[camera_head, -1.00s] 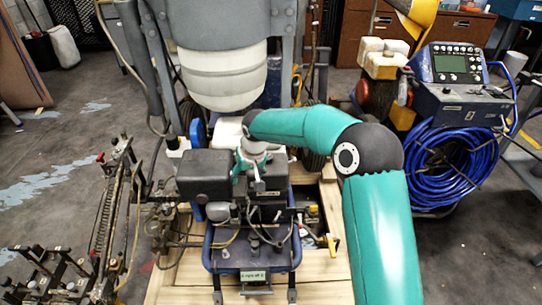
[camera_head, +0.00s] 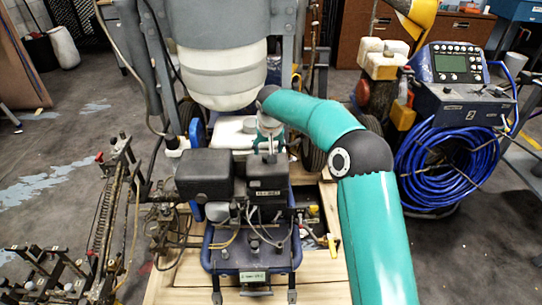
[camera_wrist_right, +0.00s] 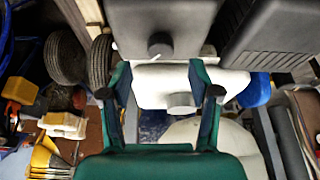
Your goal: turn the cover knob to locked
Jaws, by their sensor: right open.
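The black engine cover (camera_head: 265,180) with a small white label sits at the right of the engine in the head view. Its round dark knob (camera_wrist_right: 160,44) stands out from the cover in the right wrist view. I cannot tell from its look which way it is turned. My right gripper (camera_wrist_right: 160,94) is open and empty, its two fingers spread apart. The knob lies just beyond the fingertips, about midway between them, and is not gripped. In the head view the right gripper (camera_head: 269,148) is at the back upper edge of the cover. My left gripper is out of view.
A second black box (camera_head: 204,175) stands close on the left. A white tank with a grey cap (camera_wrist_right: 180,100) lies behind the cover. A large white tank (camera_head: 224,85) hangs above. A coiled blue hose (camera_head: 450,165) is at the right.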

